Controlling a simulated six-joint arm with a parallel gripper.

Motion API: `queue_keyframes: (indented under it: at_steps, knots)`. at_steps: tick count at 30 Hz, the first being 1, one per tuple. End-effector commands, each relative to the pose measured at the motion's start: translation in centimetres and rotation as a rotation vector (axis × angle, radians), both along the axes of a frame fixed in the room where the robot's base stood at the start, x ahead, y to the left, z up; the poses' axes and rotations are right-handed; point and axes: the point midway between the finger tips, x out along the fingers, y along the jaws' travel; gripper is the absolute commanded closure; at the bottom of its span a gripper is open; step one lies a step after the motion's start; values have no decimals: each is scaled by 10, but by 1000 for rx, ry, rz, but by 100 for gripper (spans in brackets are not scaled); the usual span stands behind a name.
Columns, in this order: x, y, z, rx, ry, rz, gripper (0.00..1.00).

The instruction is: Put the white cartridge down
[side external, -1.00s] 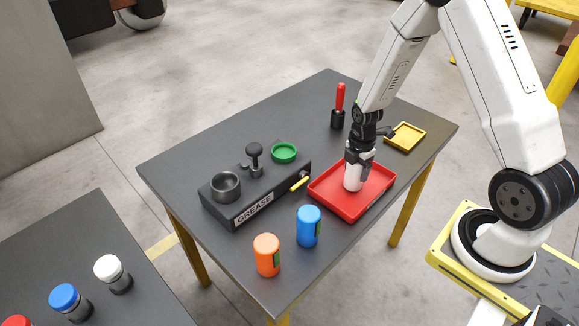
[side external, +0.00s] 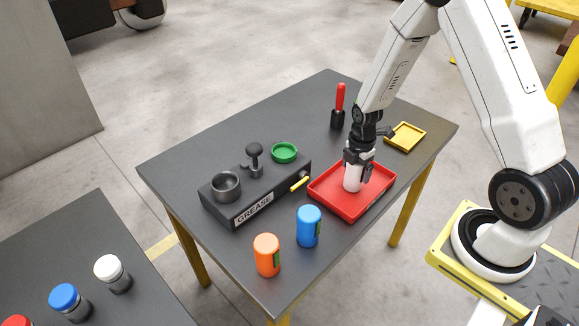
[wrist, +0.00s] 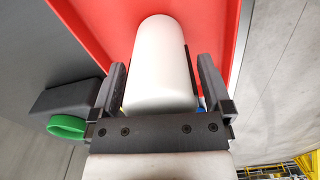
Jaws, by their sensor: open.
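The white cartridge (side external: 352,181) stands upright in the red tray (side external: 376,201). In the wrist view the white cartridge (wrist: 160,65) lies between the two fingers, with a gap showing on each side. My gripper (side external: 357,167) is open around the upper part of the cartridge, over the tray. In the wrist view my gripper (wrist: 162,85) also shows its fingers apart. The cartridge's top is partly hidden by the gripper in the side view.
A blue cartridge (side external: 308,226) and an orange cartridge (side external: 267,255) stand at the table's front. The grease station (side external: 262,193) with a green ring (side external: 284,152) is left of the tray. A red-handled tool (side external: 339,106) stands behind, and a yellow tray (side external: 405,137) lies at the back right.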

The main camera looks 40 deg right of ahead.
Motion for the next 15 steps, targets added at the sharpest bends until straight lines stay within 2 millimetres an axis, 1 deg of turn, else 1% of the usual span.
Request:
queue_keyframes:
  at_steps: [8,15]
  knots:
    - [1,0,22,-1,-3,0,0]
    - [1,0,51,-2,-4,0,0]
